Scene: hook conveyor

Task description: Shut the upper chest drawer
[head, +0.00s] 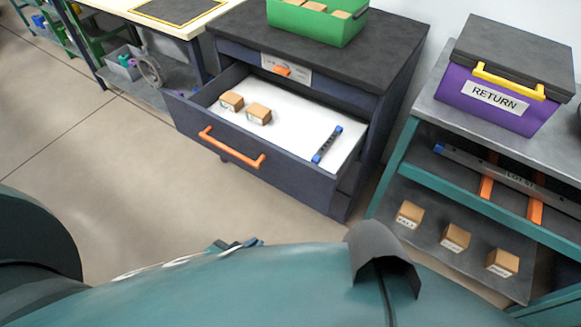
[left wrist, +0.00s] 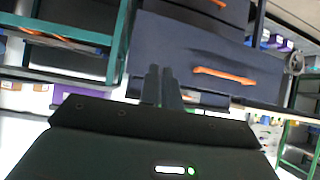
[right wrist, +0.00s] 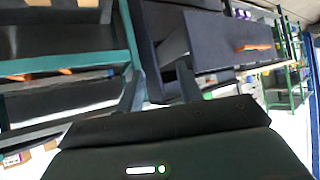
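The upper chest drawer (head: 240,158) is pulled out of the dark chest (head: 395,60), with an orange bar handle (head: 230,147) on its front. Two small brown boxes (head: 245,107) and a dark bar with blue ends (head: 327,145) lie inside. The drawer front also shows in the left wrist view (left wrist: 270,88). My left gripper (left wrist: 162,85) has its fingers close together, with nothing seen between them, in line with the drawer's end nearer the cart. My right gripper (right wrist: 160,88) has its fingers wide apart and empty. My own arm hides part of the head view's foreground.
A green bin (head: 318,25) with boxes stands on the chest. To its right is a teal cart (head: 395,160) with a purple RETURN box (head: 485,100) on top and several brown boxes (head: 455,238) on its lower shelf. Open floor (head: 130,170) lies left of the drawer.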

